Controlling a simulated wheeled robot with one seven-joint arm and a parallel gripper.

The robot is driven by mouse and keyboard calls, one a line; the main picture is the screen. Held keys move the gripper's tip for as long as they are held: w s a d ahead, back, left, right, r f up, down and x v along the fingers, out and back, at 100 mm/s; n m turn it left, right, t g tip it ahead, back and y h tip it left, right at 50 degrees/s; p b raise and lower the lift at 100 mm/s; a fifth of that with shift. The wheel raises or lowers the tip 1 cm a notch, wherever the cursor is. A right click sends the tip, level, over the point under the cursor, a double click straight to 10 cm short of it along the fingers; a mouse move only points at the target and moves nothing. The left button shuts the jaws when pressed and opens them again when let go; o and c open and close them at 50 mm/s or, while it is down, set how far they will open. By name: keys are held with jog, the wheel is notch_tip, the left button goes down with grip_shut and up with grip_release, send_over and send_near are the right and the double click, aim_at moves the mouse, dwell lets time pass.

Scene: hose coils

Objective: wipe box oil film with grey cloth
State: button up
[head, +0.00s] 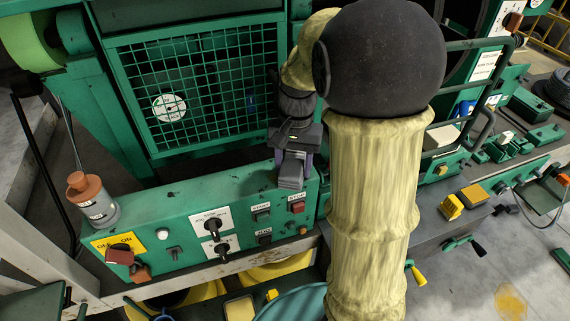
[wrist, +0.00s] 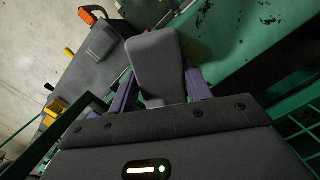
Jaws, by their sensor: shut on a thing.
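My gripper (head: 292,163) is shut on the grey cloth (head: 290,181), which looks like a folded, flat pad. The cloth also shows in the wrist view (wrist: 158,62) between my two purple fingers. The green control box (head: 190,205) lies below, with knobs, buttons and a yellow OFF/ON label on its front. The cloth is at the right end of the box's top; I cannot tell whether it touches. In the wrist view the box's green top (wrist: 235,35) has dark specks. I cannot make out a clear oil film.
An orange-capped bottle (head: 93,198) stands at the box's left end. A green mesh guard (head: 195,85) rises behind the box. Yellow blocks (head: 462,201) sit on a grey surface to the right. My arm hides much of the middle right.

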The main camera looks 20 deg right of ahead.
aim_at(261, 184)
jog(key=shift+d, duration=0.4)
jog(key=shift+a, duration=0.15)
jog(key=shift+a+p, duration=0.35)
jog(key=shift+a, duration=1.7)
jog(key=shift+a+p, duration=0.35)
jog(key=shift+a, duration=1.75)
notch_tip(261, 184, up, 7)
jog(key=p, duration=0.6)
